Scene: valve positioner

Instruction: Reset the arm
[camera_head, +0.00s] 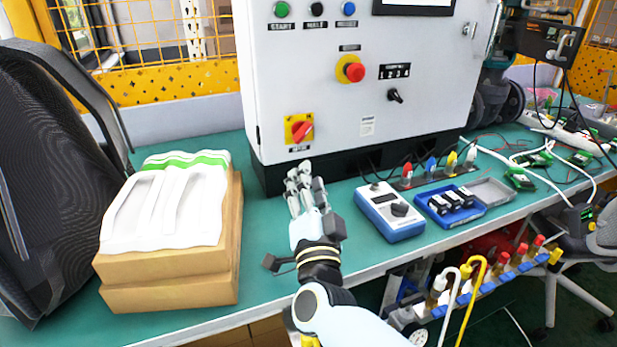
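My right arm (345,318) comes in from the bottom and reaches over the green bench. My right gripper (306,185) points away from me toward the lower front of the light grey control cabinet (320,100). Its fingers are close together in this view, and I cannot tell whether they are open or shut. I see nothing held in it. It is below the red rotary switch (300,130) on its yellow plate and appears apart from it. My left gripper is not in view.
Cardboard boxes (165,293) with white-and-green packs stand left, beside a black chair (60,180). A blue-and-white meter (390,212) and a blue tray (450,205) lie right of my gripper. Cables and green boards cover the far right. The green bench (262,235) is clear between boxes and gripper.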

